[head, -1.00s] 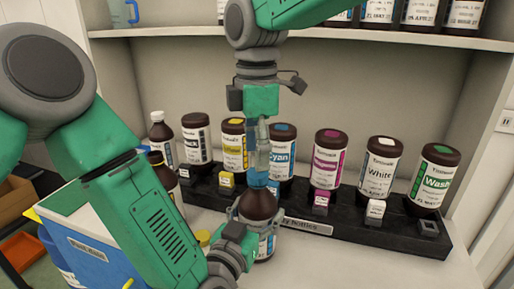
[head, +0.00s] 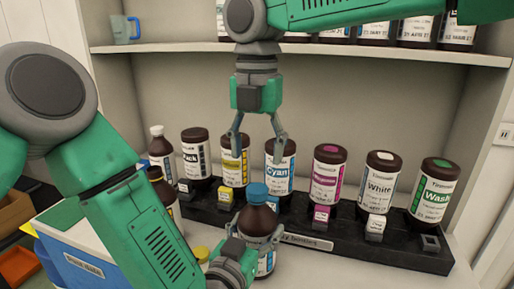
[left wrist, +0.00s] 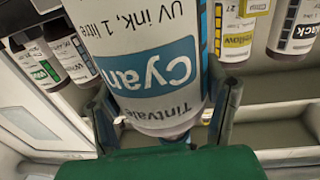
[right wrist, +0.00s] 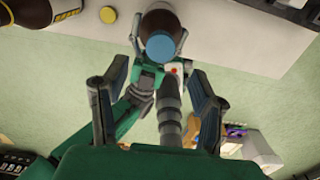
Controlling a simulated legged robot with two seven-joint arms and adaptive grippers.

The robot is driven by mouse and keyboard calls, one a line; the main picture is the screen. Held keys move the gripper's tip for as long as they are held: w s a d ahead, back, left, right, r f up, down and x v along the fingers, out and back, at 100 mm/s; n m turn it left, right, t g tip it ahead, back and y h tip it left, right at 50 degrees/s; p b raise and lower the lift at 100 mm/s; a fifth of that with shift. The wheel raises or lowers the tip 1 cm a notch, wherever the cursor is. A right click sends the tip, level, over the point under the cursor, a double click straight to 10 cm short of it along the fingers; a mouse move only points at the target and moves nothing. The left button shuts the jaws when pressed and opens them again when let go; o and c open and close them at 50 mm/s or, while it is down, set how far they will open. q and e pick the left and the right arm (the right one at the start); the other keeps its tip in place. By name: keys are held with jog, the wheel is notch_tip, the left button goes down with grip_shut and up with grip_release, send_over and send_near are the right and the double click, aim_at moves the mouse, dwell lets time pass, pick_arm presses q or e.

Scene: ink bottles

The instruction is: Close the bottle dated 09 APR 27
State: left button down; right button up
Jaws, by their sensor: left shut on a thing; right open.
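A dark brown bottle (head: 257,222) stands upright in front of the black rack, with a blue cap (head: 257,193) on its top. Its label reads Cyan in the left wrist view (left wrist: 155,75); no date is legible on it. My left gripper (head: 245,246) is shut around the bottle's body. My right gripper (head: 258,139) is open and empty, pointing down above the cap and clear of it. In the right wrist view the blue cap (right wrist: 160,46) shows between and beyond the open fingers. Whether the cap is fully tight cannot be told.
The black rack (head: 410,253) behind holds a row of brown bottles, including magenta (head: 327,173), white (head: 380,184) and wash (head: 432,192). Two more bottles stand left, one white-capped (head: 161,152). A blue-and-white box (head: 85,245) is at lower left. A shelf (head: 400,53) runs above.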

aim_at(257, 188)
notch_tip(257, 188, down, 8)
jog(key=shift+r, duration=0.1)
dwell(0.4)
jog(key=c, duration=1.2)
